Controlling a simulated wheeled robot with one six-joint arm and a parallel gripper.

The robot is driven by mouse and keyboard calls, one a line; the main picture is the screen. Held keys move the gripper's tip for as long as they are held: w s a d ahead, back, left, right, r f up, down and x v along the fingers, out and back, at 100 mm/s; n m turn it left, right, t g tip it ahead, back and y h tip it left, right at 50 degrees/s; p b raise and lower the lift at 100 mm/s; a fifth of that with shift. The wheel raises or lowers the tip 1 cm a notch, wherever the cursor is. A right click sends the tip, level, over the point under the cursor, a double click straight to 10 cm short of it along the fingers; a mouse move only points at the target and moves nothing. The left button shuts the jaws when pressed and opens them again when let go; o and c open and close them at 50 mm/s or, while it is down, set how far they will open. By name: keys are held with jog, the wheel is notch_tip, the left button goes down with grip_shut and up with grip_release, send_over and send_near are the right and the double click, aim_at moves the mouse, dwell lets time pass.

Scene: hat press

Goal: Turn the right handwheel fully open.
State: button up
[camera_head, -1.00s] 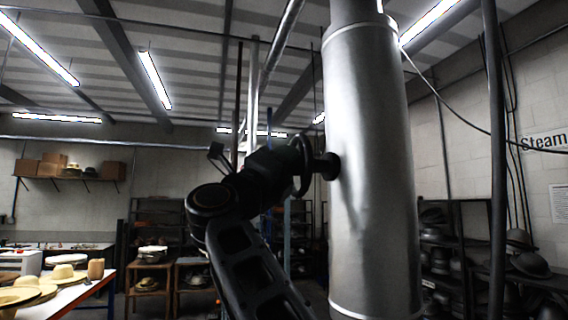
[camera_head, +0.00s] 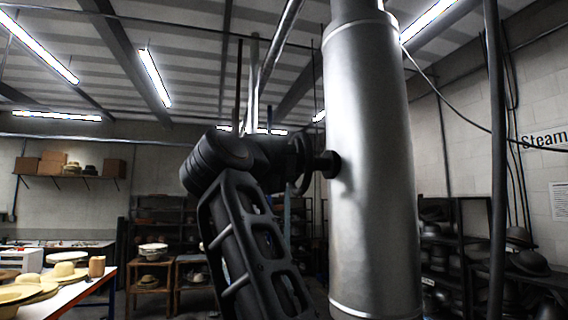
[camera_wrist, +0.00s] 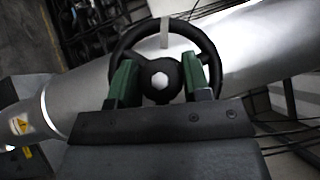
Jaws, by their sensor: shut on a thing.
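The handwheel (camera_wrist: 211,54) is a dark round wheel with a pale hub nut and a pale mark on its upper rim in the wrist view. In the head view the handwheel (camera_head: 303,165) shows edge-on at the left side of a large metal cylinder (camera_head: 368,180), on a short dark stem. My gripper (camera_wrist: 163,80) has green-lined fingers either side of the hub, shut on the wheel. In the head view my arm hides the gripper's fingers and part of the wheel.
A dark vertical pipe (camera_head: 494,160) stands right of the cylinder. A table (camera_head: 75,292) with hats is at lower left, shelves with hats and dark forms behind.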

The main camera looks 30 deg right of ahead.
dwell(0.5)
jog(key=o, duration=0.9)
jog(key=b+v, duration=0.1)
jog(key=v, duration=1.2)
jog(key=shift+s+a+b, duration=0.2)
jog(key=shift+a+b, duration=0.15)
jog(key=shift+b, duration=0.05)
